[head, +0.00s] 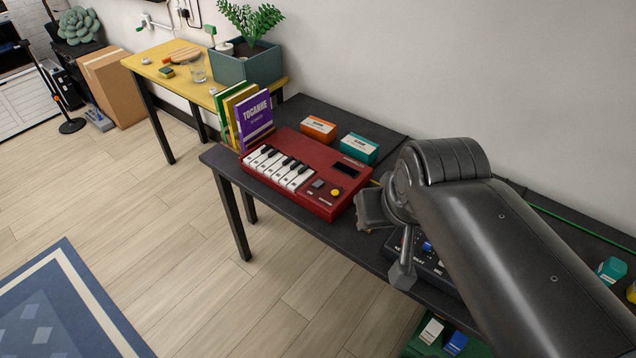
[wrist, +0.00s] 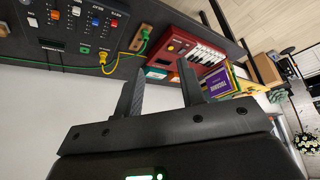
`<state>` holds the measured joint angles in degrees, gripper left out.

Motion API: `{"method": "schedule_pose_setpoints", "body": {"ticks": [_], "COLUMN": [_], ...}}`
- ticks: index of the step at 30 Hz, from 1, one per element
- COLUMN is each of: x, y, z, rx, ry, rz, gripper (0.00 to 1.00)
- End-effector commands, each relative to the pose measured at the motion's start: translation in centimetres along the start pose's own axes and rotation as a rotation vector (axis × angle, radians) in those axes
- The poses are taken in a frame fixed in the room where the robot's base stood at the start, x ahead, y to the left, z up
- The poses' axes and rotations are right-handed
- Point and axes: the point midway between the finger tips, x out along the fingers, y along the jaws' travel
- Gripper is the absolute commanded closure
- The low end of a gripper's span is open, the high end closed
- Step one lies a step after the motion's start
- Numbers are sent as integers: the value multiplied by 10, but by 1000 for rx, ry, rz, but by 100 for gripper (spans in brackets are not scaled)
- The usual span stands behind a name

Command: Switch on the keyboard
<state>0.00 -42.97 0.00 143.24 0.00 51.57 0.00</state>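The red keyboard (head: 318,206) lies on the dark table, its white and black keys to the left. A grey switch (head: 318,184) and a round yellow button (head: 335,192) sit on its right part, with a dark display (head: 347,170) behind them. The switch's position is too small to tell. My gripper (head: 386,243) is to the right of the keyboard, apart from it, over the table's front part. In the wrist view my gripper (wrist: 157,76) shows two spread fingers with nothing between them, and the keyboard (wrist: 187,43) lies beyond them.
A dark control panel (wrist: 80,22) with sliders lies right of the keyboard in the head view, partly hidden by my arm. Upright books (head: 252,122) stand at its left end. An orange box (head: 318,128) and a teal box (head: 359,148) sit behind it.

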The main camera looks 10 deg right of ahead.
Motion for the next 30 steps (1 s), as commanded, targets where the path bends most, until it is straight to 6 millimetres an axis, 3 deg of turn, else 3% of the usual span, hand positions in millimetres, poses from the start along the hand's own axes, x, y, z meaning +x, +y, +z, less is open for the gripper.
{"method": "schedule_pose_setpoints", "body": {"ticks": [7, 13, 22, 30], "x": [1, 6, 27, 60], "y": [-1, -4, -10, -16], "z": [-12, -48, -110, -161], "rx": [-22, -92, -215, -323], "ry": [-18, -71, -159, -236], "rz": [0, -4, -23, -53], "gripper": [84, 100, 100, 100]}}
